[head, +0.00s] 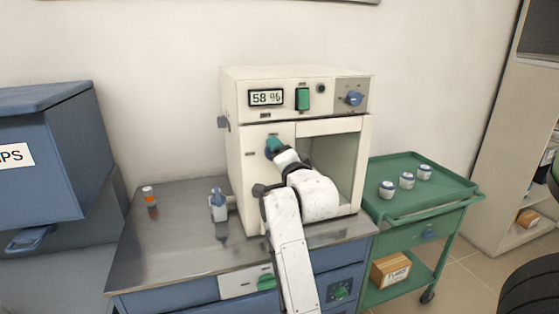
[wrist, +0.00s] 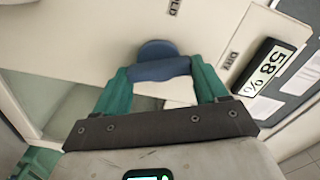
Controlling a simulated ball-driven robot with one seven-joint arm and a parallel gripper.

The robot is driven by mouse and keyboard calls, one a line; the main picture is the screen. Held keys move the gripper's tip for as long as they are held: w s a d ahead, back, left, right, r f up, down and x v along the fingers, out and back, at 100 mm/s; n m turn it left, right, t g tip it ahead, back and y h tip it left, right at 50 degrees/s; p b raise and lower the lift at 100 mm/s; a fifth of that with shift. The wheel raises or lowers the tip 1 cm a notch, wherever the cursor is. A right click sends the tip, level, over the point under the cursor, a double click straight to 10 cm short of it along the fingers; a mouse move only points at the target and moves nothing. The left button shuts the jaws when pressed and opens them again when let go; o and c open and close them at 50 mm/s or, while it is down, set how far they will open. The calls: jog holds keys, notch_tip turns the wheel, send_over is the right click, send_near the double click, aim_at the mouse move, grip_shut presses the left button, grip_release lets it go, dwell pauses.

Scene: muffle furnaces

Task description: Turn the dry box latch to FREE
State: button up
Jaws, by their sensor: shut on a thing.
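The dry box (head: 245,175) is the cream cabinet on the steel bench, with a display reading 58 %. Its latch is a blue knob (wrist: 158,68) on the front panel. In the head view the knob (head: 269,153) is mostly hidden by my gripper (head: 274,144). In the wrist view my gripper (wrist: 160,75) has its green fingers shut on the knob's blue bar, one at each end. A label "DRY" (wrist: 231,61) and a cut-off label ending in "LD" (wrist: 173,8) show near the knob. I cannot read a FREE label.
To the right of the latch is a window or opening (head: 338,160) in the box front. A bottle (head: 218,206) and an orange-labelled vial (head: 150,197) stand on the bench (head: 165,250) at left. A green cart (head: 440,195) with white jars stands right. A blue cabinet (head: 60,170) is far left.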

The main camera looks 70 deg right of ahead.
jog(key=m+b, duration=0.1)
jog(key=m, duration=0.1)
jog(key=m+b, duration=0.1)
jog(key=m, duration=0.1)
jog(key=shift+f+m, duration=0.2)
jog(key=shift+m, duration=0.2)
dwell(0.4)
jog(key=o, duration=1.1)
jog(key=shift+c, duration=0.2)
jog(key=b+v, duration=0.1)
jog(key=v, duration=0.9)
jog(key=shift+s+a, duration=0.25)
jog(key=shift+a, duration=0.05)
